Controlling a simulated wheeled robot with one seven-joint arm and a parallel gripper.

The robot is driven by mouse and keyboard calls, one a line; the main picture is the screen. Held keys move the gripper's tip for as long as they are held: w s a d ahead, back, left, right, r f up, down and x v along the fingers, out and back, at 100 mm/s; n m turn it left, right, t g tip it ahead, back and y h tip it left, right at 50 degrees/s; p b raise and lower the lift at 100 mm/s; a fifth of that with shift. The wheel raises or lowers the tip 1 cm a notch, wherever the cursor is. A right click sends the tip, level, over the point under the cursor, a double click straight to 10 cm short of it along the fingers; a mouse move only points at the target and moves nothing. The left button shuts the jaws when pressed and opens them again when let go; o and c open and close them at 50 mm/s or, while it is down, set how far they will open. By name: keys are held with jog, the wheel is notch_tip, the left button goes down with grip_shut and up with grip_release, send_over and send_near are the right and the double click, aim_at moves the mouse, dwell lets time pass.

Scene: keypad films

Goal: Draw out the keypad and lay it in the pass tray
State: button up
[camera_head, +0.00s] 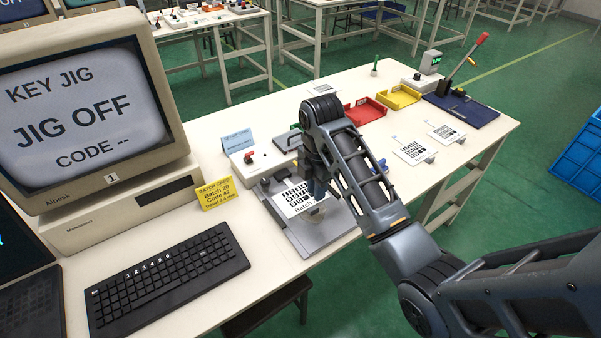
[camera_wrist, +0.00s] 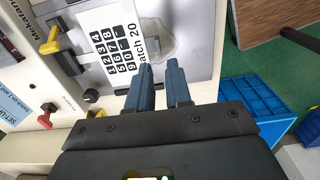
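The keypad, a white film with black number keys and "Batch 20" printed on it (camera_head: 291,198), lies on the grey plate of the jig (camera_head: 296,240). It also shows in the wrist view (camera_wrist: 110,45). My gripper (camera_head: 318,190) is over the right side of the keypad and hides part of it. In the wrist view its two fingers (camera_wrist: 159,66) are a little apart, close to the film's printed end, with nothing seen between them. A red tray (camera_head: 363,113) and a yellow tray (camera_head: 399,97) stand farther along the table; I can read no pass label on either.
The monitor (camera_head: 85,110) reads "JIG OFF". Two more keypad films (camera_head: 412,150) (camera_head: 446,131) lie at the right. A lever tool on a blue base (camera_head: 462,108) stands beyond.

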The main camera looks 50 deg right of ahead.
aim_at(315, 209)
jog(key=shift+w+d+f, duration=0.1)
jog(key=shift+d, duration=0.05)
jog(key=shift+f, duration=3.7)
grip_shut()
